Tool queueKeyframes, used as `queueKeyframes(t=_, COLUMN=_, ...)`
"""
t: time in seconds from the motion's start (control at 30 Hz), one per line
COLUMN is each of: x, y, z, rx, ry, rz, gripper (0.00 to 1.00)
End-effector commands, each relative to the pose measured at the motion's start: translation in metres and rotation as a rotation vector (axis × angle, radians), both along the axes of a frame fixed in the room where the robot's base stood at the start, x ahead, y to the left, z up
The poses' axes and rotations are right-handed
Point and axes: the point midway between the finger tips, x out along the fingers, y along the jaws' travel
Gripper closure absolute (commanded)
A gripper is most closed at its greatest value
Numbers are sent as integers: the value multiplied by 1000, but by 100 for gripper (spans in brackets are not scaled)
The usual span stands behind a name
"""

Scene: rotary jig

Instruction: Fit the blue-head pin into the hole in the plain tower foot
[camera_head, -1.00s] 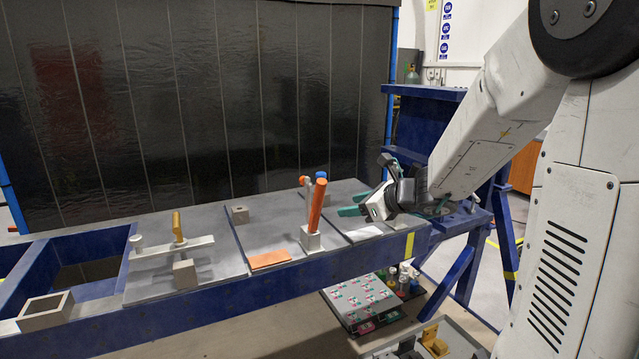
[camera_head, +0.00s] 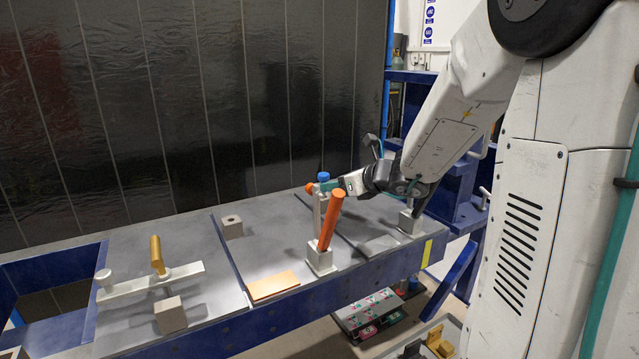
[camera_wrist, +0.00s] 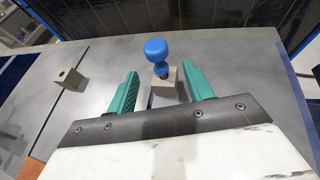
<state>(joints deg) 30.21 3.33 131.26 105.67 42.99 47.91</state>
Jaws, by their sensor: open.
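The blue-head pin (camera_wrist: 157,54) stands upright in a small grey block (camera_wrist: 165,82) in the wrist view. Its round blue head (camera_head: 323,177) shows behind the orange handle in the head view. My gripper (camera_wrist: 161,73) is open, with one teal finger on each side of the pin and block; I see gaps on both sides. In the head view my gripper (camera_head: 330,186) is partly hidden behind the orange-topped parts. A plain grey block with a dark hole in its top (camera_head: 232,227) stands to the left on the bench; it also shows in the wrist view (camera_wrist: 68,79).
An orange rod (camera_head: 331,220) leans from a light block (camera_head: 320,258) at the bench front, close to my gripper. An orange plate (camera_head: 273,286), a pale bar with a yellow handle (camera_head: 157,256) and a grey cube (camera_head: 170,314) lie left. Bench between plain block and pin is clear.

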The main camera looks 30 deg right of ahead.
Motion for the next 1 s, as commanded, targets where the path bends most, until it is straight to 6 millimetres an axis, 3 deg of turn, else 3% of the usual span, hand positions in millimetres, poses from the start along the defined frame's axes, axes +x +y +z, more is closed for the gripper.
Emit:
queueKeyframes(t=0.53, x=60, y=18, z=-21, rx=1, ry=1, rz=3, gripper=48)
queueKeyframes(t=0.8, x=67, y=19, z=-23, rx=-1, ry=0, rz=0, gripper=48)
queueKeyframes(t=0.83, x=67, y=19, z=-23, rx=-1, ry=0, rz=0, gripper=51)
queueKeyframes(t=1.0, x=66, y=19, z=-23, rx=0, ry=0, rz=1, gripper=95)
